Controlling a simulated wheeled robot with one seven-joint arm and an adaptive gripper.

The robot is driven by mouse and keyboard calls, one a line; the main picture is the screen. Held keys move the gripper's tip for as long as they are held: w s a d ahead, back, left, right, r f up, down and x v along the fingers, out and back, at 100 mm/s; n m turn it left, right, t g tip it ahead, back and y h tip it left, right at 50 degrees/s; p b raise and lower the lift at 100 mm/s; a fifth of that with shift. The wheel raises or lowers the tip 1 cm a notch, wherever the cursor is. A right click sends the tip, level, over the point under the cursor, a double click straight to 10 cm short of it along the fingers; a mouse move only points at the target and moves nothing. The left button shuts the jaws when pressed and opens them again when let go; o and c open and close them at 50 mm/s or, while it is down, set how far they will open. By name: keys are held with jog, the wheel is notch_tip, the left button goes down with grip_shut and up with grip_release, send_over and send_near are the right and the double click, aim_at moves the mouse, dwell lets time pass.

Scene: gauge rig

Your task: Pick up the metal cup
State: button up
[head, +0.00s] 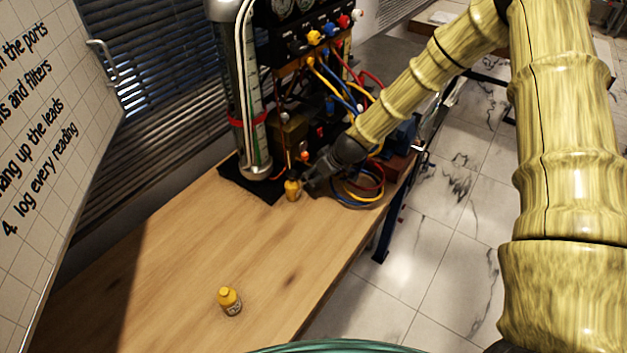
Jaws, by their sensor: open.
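I cannot make out a metal cup in the head view; it may be hidden behind my arm or the rig, or be outside the picture. My gripper (309,183) is dark grey and open, low over the far right part of the wooden bench, in front of the gauge rig. A small yellow bottle-like object (292,190) stands just left of its fingertips. I cannot tell whether they touch. Nothing is visibly held between the fingers, though they are small and partly blend into the dark rig.
The gauge rig (298,50) has colored knobs, looping hoses and a tall glass column (243,90) on a black mat (247,186). The bench between is clear. A whiteboard (50,80) stands left.

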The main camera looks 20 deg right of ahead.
jog(key=shift+p+x, duration=0.6)
jog(key=shift+x, duration=1.1)
jog(key=c, duration=1.2)
